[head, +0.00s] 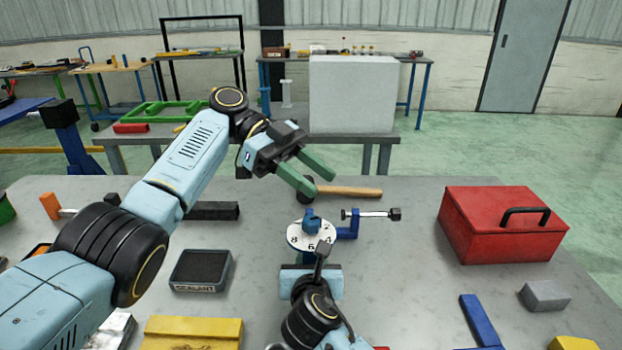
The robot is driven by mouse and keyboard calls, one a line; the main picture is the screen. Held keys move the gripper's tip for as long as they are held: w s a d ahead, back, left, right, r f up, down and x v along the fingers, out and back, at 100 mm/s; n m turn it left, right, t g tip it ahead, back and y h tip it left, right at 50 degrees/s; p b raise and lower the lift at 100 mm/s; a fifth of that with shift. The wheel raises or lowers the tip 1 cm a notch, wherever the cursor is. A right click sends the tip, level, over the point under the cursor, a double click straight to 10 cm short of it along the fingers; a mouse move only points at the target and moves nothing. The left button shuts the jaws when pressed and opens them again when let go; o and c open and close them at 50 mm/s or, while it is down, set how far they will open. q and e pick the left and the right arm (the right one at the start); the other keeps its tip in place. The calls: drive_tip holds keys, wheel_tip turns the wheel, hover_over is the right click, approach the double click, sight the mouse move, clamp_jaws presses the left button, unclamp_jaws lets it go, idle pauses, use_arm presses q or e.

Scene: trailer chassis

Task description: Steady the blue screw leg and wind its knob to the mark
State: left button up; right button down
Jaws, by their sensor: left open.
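A blue knob (312,220) sits on top of a white dial (299,236) near the middle of the bench. The figures 8 and 6 show on the dial. A little of the blue screw leg (304,258) shows below the dial. My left gripper (326,177) is open and empty, its two green fingers above and behind the knob, apart from it. My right gripper (312,275) is low in front of the dial, close to the leg. Its fingers are hidden, so I cannot tell whether it touches the leg.
A blue clamp (353,222) with a screw handle stands right of the dial. A wooden-handled hammer (345,191) lies behind it. A red toolbox (500,225) is at right, a sealant tray (200,270) at left.

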use_arm(q)
drive_tip(key=w+a+f+n+t+y, duration=0.2)
drive_tip(key=w+a+f+n+t, duration=0.1)
drive_tip(key=w+a+f+t, duration=0.4)
drive_tip(key=w+a+f+m+t+y, duration=0.1)
drive_tip(key=w+a+f+t+y, duration=0.25)
drive_tip(key=a+t, duration=0.3)
drive_tip(key=w+a+f+m+t+y, duration=0.1)
drive_tip(key=w+a+f+t+y, duration=0.1)
drive_tip(key=w+a+t+y, duration=0.4)
drive_tip(key=m+h, duration=1.4)
drive_tip(key=m, duration=0.8)
approach(304, 229)
drive_tip(key=shift+g, duration=0.25)
drive_tip(key=x, duration=1.2)
drive_tip(key=shift+a+r, duration=0.1)
drive_tip(key=shift+a, duration=0.05)
